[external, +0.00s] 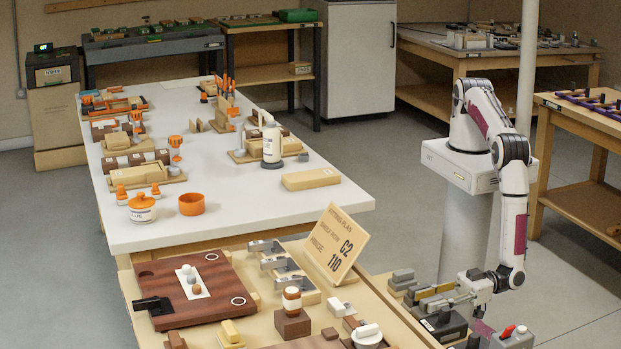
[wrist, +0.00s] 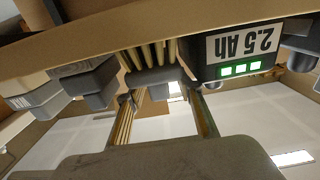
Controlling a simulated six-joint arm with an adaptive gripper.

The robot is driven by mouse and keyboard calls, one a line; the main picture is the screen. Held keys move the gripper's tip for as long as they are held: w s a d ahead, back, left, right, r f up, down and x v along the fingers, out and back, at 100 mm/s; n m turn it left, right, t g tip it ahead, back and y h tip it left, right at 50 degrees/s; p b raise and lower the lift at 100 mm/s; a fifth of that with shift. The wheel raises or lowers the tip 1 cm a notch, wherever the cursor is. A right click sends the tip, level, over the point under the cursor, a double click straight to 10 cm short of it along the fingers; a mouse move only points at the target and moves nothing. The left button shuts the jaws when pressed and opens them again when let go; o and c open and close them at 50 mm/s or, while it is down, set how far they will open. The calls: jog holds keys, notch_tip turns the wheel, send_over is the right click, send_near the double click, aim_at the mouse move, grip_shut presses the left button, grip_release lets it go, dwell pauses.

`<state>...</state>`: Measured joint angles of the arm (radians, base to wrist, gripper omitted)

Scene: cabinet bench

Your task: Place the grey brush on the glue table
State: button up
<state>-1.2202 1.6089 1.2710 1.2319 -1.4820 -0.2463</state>
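The glue table is the long white table (external: 235,190); a white glue pot with an orange lid (external: 142,207) and an orange bowl (external: 191,204) stand near its front. My gripper (external: 447,298) is low over the right end of the wooden bench (external: 262,330). In the wrist view, its two fingers (wrist: 165,100) are apart with an empty gap between them. Just beyond the fingertips is a grey piece with tan strips (wrist: 155,76); it may be the grey brush, but I cannot tell for sure. The arm partly hides this spot in the external view.
A black battery marked 2.5 Ah (wrist: 240,52) sits close beside the fingers, with grey blocks (wrist: 85,82) on the other side. A C2 110 sign (external: 335,243) stands at the bench's back edge. The glue table's middle front is clear.

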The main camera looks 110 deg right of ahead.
aim_at(432, 299)
grip_shut()
jog(key=shift+r, duration=0.1)
dwell(0.4)
jog(key=shift+r, duration=4.9)
